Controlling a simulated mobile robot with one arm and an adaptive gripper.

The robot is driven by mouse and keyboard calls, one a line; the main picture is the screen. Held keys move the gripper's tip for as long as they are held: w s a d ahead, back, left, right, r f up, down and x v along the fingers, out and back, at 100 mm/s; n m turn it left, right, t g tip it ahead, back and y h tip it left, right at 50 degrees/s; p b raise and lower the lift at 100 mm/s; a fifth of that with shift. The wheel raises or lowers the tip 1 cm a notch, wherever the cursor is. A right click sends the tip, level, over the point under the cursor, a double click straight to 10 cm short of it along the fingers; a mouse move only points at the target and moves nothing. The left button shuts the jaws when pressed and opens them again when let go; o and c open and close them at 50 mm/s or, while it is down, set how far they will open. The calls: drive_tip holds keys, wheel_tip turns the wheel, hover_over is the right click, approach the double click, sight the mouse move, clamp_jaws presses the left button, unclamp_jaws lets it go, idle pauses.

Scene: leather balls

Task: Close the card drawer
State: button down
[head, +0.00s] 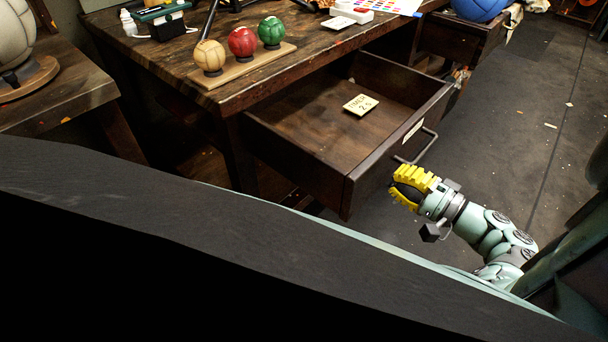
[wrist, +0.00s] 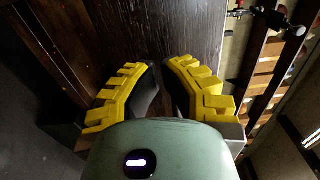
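The card drawer (head: 318,143) is pulled well out of the dark wooden desk (head: 172,60). A small pale card with writing (head: 361,104) lies on its floor. A metal bar handle (head: 420,148) and a pale label (head: 412,131) are on its front. My gripper (head: 396,182) has yellow ridged fingers and is just outside the drawer front, below and beside the handle. In the wrist view my gripper (wrist: 160,68) faces a dark wooden surface. Its fingertips are drawn together with nothing visible held between them. Whether they touch the wood cannot be told.
A stand with tan, red and green balls (head: 242,46) sits on the desk. A second drawer (head: 452,38) with a blue ball (head: 480,8) is also out at the back. The floor (head: 515,110) at right is mostly clear, with small scraps.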

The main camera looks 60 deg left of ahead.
drive_tip(key=shift+x, duration=1.1)
